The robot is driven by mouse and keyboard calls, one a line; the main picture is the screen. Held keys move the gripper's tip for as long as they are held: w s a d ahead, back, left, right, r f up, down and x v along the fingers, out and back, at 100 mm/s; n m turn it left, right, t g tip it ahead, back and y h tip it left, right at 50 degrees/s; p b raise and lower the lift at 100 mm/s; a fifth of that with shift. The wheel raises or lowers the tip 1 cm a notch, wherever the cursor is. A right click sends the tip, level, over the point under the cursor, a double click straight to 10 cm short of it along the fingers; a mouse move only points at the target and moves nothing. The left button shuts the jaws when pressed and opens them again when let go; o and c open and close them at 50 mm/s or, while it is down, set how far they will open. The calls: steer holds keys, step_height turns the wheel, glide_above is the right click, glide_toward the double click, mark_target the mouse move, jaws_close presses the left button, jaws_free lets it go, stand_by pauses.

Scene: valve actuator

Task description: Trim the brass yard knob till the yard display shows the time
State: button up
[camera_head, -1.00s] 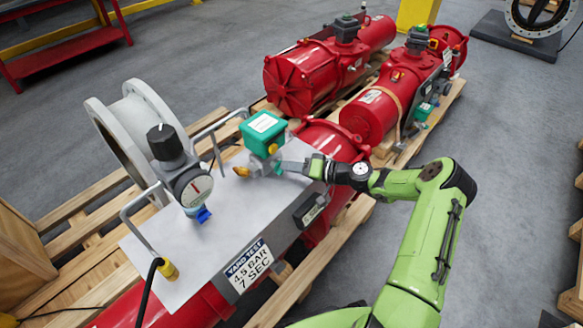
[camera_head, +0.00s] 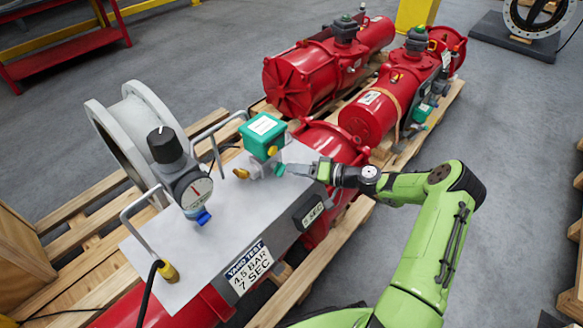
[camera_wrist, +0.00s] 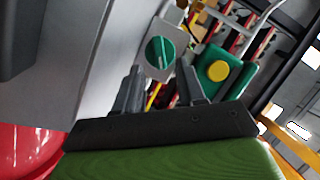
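A small brass knob (camera_head: 241,172) sits on the grey plate (camera_head: 190,262), left of a teal-green box (camera_head: 263,135) with a yellow round button. A teal end piece (camera_head: 279,169) is on the fitting's right side. My gripper (camera_head: 292,168) is just right of this teal piece. In the wrist view my gripper (camera_wrist: 160,88) has its fingers apart with nothing held; a teal disc (camera_wrist: 160,52) lies just beyond them. A dark display box (camera_head: 312,212) on the plate's right edge seems to read "5 SEC". A sign (camera_head: 248,266) reads "YARD TEST 4.5 BAR 7 SEC".
A gauge (camera_head: 193,188) with a black knob stands left on the plate. Metal handles (camera_head: 143,210) rise from the plate's far-left side. Red actuators (camera_head: 370,115) lie on wooden pallets behind. Grey floor (camera_head: 520,150) is open to the right.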

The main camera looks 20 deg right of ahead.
steer(key=p+v, duration=0.2)
steer(key=v, duration=1.1)
steer(key=shift+o, duration=0.2)
steer(key=shift+s+d+r, duration=0.15)
